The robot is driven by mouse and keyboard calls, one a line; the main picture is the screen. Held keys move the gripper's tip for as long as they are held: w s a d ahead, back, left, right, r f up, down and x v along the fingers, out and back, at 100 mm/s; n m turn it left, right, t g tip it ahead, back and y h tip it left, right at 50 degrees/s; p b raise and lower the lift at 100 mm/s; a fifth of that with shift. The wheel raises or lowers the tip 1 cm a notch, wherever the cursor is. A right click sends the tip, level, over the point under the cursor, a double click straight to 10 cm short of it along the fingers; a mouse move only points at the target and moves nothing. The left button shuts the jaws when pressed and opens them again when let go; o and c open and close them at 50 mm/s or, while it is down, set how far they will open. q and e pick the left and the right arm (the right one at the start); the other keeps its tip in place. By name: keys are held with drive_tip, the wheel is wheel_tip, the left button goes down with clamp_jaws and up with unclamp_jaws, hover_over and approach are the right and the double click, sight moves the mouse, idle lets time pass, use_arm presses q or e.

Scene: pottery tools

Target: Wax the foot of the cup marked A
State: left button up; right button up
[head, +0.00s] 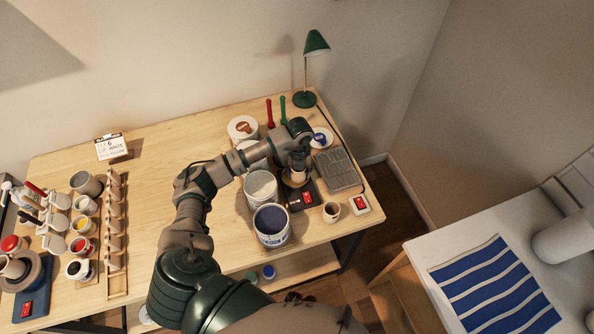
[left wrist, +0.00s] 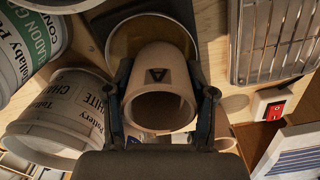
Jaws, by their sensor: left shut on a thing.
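My left gripper (head: 297,165) is shut on a beige cup, and the left wrist view shows its fingers (left wrist: 162,108) on either side of the cup (left wrist: 160,58). A dark triangular mark shows on the cup's wall; I cannot read it surely as an A. The cup's open mouth faces the wrist camera and its foot points away, toward a round pan (left wrist: 124,36) with a brownish inside. The foot is hidden, so I cannot tell whether it touches the pan. A dark hot plate with a red switch (head: 306,197) lies beneath. My right gripper is not in view.
White glaze buckets (head: 260,187) stand close to the left of the pan, one open with dark blue glaze (head: 271,222). A grey wire grill (head: 337,169) lies to the right, with a small cup (head: 331,211) and a red switch (head: 360,203) in front. A green lamp (head: 305,99) stands behind.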

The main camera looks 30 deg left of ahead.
use_arm(q)
drive_tip(key=shift+f, duration=0.1)
drive_tip(key=shift+a+f, duration=0.25)
drive_tip(key=shift+a, duration=0.7)
drive_tip(key=shift+s, duration=0.1)
drive_tip(key=shift+d, duration=0.4)
drive_tip(key=shift+d+r, duration=0.2)
drive_tip(key=shift+d, duration=0.05)
drive_tip(key=shift+r+p, duration=0.4)
drive_tip(key=shift+r, duration=0.1)
drive_tip(key=shift+a+r+p, duration=0.2)
drive_tip(key=shift+r+p, duration=0.15)
drive_tip(key=shift+r, duration=0.1)
drive_tip(key=shift+a+r+p, duration=0.2)
drive_tip(key=shift+r+p, duration=0.15)
drive_tip(key=shift+r, duration=0.1)
drive_tip(key=shift+a+r, duration=0.1)
drive_tip(key=shift+r, duration=0.3)
drive_tip(key=shift+d, duration=0.35)
drive_tip(key=shift+a, duration=0.1)
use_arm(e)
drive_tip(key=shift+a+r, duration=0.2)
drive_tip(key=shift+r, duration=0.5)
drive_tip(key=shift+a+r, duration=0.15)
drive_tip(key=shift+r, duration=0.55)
